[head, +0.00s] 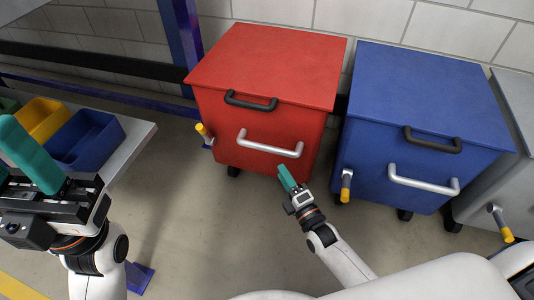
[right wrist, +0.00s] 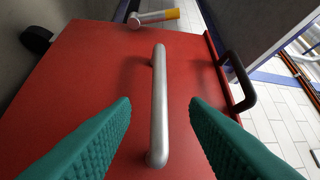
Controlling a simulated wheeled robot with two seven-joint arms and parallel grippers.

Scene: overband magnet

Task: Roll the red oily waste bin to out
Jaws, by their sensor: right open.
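The red oily waste bin (head: 265,65) stands on casters against the wall, lid closed. A black handle (head: 251,101) is at its lid edge and a silver bar handle (head: 270,144) is on its front. My right gripper (head: 287,178) is open close in front of that bar. In the right wrist view the silver bar (right wrist: 159,110) lies between the two teal fingers (right wrist: 160,105), with a gap on each side. My left gripper (head: 30,155) is at the far left, away from the bin; whether its fingers are apart is unclear.
A blue bin (head: 430,90) stands just right of the red one, with a grey bin (head: 515,110) beyond. Yellow-ended levers (head: 203,131) stick out at the bins' lower fronts. A bench with a blue tray (head: 85,140) and yellow tray (head: 42,118) is left. Floor between is clear.

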